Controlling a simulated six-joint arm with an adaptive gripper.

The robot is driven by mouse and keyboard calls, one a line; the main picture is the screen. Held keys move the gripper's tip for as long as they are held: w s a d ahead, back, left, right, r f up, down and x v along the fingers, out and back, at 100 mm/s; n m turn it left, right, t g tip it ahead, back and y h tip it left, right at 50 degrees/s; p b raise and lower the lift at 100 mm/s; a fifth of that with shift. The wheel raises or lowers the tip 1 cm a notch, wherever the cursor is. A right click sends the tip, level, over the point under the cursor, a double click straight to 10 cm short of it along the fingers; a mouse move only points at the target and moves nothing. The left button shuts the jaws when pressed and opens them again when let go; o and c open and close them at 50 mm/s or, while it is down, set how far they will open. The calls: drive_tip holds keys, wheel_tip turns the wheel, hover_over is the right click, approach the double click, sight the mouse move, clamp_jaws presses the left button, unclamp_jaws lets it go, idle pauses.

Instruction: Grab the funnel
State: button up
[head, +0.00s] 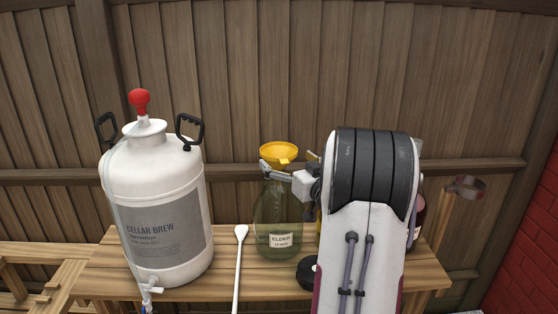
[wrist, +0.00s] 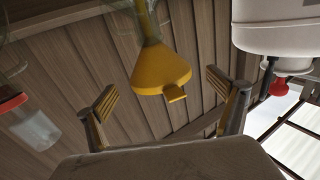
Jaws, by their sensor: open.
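The yellow funnel (head: 280,153) sits wide end up in the mouth of a green glass jug (head: 277,215) labelled "ELDER" on the wooden table. In the wrist view the funnel (wrist: 162,70) appears upside down, between and beyond my fingers, with its small tab toward me. My gripper (wrist: 163,98) is open, with one finger on each side of the funnel in that picture. No contact with the funnel shows.
A large white "Cellar Brew" keg (head: 155,205) with a red knob stands left of the jug. A white long-handled paddle (head: 239,262) lies between them. A black round object (head: 306,272) sits right of the jug. A wooden fence (head: 230,60) rises behind the table (head: 200,288).

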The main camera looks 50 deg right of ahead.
sight(278, 155)
drive_tip(key=shift+r+x, duration=0.1)
drive_tip(key=shift+x, duration=1.1)
drive_tip(key=shift+r+x, duration=0.15)
drive_tip(key=shift+x, duration=1.05)
drive_tip(key=c, duration=1)
